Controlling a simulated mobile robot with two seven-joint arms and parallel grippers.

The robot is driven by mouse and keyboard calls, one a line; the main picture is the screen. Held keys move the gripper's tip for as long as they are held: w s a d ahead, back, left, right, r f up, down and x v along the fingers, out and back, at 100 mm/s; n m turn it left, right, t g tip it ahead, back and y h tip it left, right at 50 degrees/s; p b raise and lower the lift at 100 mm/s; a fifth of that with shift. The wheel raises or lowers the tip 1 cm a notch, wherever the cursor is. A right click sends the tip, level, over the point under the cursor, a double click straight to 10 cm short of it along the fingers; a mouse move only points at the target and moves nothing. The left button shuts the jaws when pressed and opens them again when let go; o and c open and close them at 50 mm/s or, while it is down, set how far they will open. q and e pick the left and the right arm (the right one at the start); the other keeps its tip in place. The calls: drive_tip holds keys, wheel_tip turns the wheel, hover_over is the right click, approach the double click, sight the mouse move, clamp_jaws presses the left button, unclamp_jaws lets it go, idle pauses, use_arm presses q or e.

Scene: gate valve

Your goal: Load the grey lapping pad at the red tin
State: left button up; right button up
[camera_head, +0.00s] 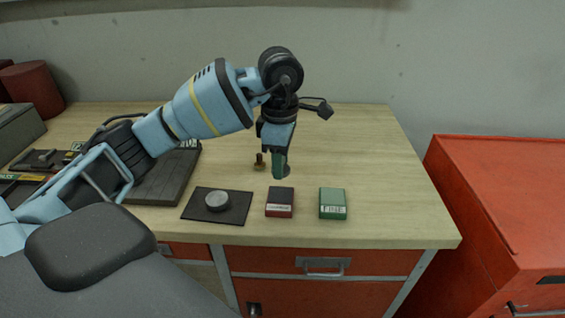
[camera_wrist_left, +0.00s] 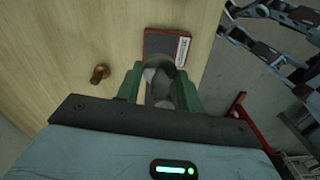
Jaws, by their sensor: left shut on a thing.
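My left gripper (camera_head: 280,172) is shut on the grey lapping pad, a rounded grey piece (camera_wrist_left: 160,84) between the green fingers in the left wrist view. In the head view the fingers hide most of the pad; a dark grey edge (camera_head: 287,171) shows beside them. The gripper points down, behind the red tin (camera_head: 280,202) and apart from it. The tin is a small box with a dark top and a white label on its front. It also shows in the left wrist view (camera_wrist_left: 163,44), just beyond the fingertips. My right gripper is out of view.
A green tin (camera_head: 333,204) stands right of the red one. A black mat (camera_head: 237,213) with a grey round disc (camera_head: 217,201) lies to the left. A small brass piece (camera_head: 259,162) stands beside my left gripper. The bench's right side is clear; a red cabinet (camera_head: 500,190) stands beyond.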

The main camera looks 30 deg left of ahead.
sight(280, 195)
use_arm(q)
drive_tip(key=shift+f, duration=0.1)
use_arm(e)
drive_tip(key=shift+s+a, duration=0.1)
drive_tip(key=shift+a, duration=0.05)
